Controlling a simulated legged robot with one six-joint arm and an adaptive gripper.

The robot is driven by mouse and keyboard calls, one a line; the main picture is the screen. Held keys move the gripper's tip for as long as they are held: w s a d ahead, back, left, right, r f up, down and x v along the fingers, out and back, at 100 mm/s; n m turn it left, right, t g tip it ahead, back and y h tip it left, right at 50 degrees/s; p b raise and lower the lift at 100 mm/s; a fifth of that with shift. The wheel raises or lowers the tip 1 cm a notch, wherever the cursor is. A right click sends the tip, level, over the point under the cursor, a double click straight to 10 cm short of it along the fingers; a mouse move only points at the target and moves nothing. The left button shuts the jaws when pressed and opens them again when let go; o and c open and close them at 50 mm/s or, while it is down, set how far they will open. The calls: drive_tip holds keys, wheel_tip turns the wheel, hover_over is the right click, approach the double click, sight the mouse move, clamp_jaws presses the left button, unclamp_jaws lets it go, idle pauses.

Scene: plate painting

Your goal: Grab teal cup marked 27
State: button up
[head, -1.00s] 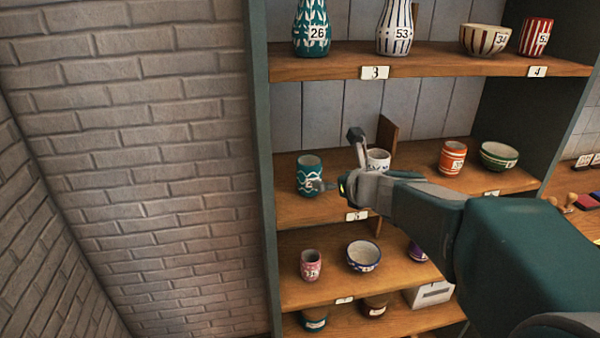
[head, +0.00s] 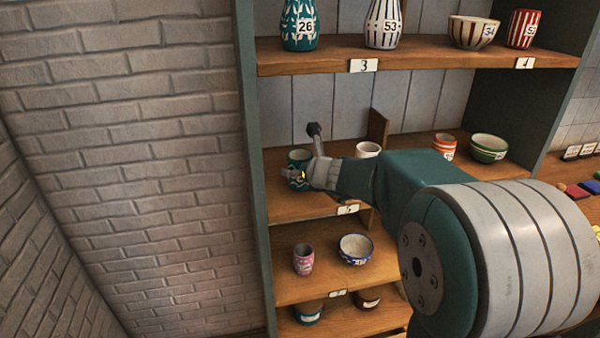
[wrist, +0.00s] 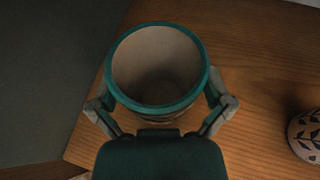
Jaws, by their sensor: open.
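The teal cup with white wavy lines (head: 297,156) stands upright at the left end of the middle shelf. Its number cannot be read here. In the wrist view the same cup (wrist: 158,27) shows from above with an empty pale inside. My gripper (head: 303,174) is at the cup and covers part of its front. In the wrist view my gripper (wrist: 160,100) is open, with one finger on each side of the cup. I cannot tell whether the fingers touch its wall.
A white patterned cup (head: 368,149) stands to the right, partly behind my arm; a patterned cup also shows in the wrist view (wrist: 308,135). A wooden divider (head: 378,126) stands behind it. The shelf's dark side panel (head: 251,180) is close on the left. An orange striped cup (head: 444,144) and green bowl (head: 488,148) stand farther right.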

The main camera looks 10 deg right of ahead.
drive_tip(key=shift+c, duration=0.3)
drive_tip(key=c, duration=1)
